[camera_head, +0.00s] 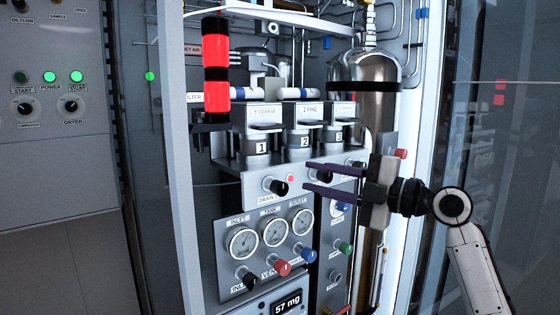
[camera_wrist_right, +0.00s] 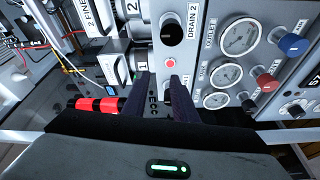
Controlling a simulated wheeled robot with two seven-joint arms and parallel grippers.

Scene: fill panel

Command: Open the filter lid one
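Filter one (camera_head: 256,147) is a grey canister marked 1, under a white lid (camera_head: 262,113) labelled "1 COARSE". The lid looks closed, lying level on the canister. Filters two (camera_head: 303,142) and three (camera_head: 339,135) stand to its right. My right gripper (camera_head: 309,176) is in front of the panel, right of and lower than filter one, its fingers pointing left. The fingers are apart with nothing between them. In the right wrist view the open fingers (camera_wrist_right: 162,80) reach toward the drain panel, with the number 1 label (camera_wrist_right: 143,68) beside the left fingertip. My left gripper is not in view.
A red and black cylinder (camera_head: 216,72) stands upright left of the filters. Drain knobs (camera_head: 276,186) and pressure gauges (camera_head: 242,243) are below them. A metal tank (camera_head: 367,72) is behind at the right. The cabinet's white frame post (camera_head: 173,160) edges the left.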

